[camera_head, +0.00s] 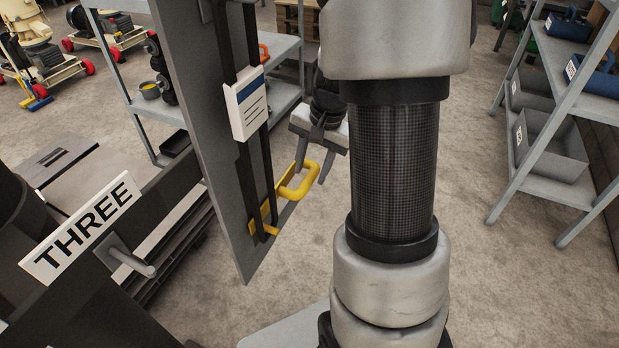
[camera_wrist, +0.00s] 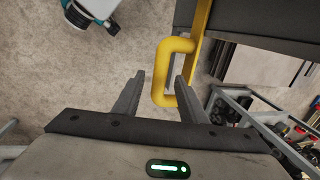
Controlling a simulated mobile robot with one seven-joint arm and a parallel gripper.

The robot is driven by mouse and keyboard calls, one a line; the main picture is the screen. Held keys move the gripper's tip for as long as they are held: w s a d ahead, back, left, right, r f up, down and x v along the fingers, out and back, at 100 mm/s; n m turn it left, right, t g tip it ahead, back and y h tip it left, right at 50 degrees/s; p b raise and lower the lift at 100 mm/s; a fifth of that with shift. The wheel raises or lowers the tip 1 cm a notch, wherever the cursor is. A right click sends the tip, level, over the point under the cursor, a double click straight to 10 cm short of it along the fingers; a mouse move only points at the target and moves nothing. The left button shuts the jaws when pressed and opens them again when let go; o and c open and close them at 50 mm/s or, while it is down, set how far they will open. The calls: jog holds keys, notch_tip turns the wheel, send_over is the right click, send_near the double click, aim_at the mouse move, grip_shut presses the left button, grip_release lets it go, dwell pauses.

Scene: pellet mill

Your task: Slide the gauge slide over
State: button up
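The gauge slide appears to be the yellow piece with a loop handle (camera_head: 298,187) at the lower end of two dark vertical rails on a tilted grey panel (camera_head: 215,150). My gripper (camera_head: 312,173) is open at the handle, right of the panel. In the wrist view, the outer bar of the yellow handle (camera_wrist: 159,72) lies between the spread fingers (camera_wrist: 160,76), nearer the right one. The right finger overlaps the loop's opening. A gap shows between the left finger and the bar. I cannot tell whether either finger touches it.
A white plate with a blue top (camera_head: 248,105) sits higher on the rails. A "THREE" sign (camera_head: 82,230) and a metal peg (camera_head: 132,258) are at lower left. Shelves with bins (camera_head: 550,145) stand at right, another rack (camera_head: 283,95) behind the panel. Open floor lies between.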

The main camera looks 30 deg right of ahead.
jog(key=shift+w+a+f, duration=0.1)
jog(key=shift+f, duration=0.6)
jog(key=shift+w+a+f, duration=0.1)
jog(key=shift+f, duration=0.55)
grip_shut()
jog(key=shift+r, duration=0.15)
notch_tip(320, 180, up, 16)
jog(key=p, duration=1.1)
jog(key=shift+w+r, duration=0.15)
jog(key=shift+r, duration=0.1)
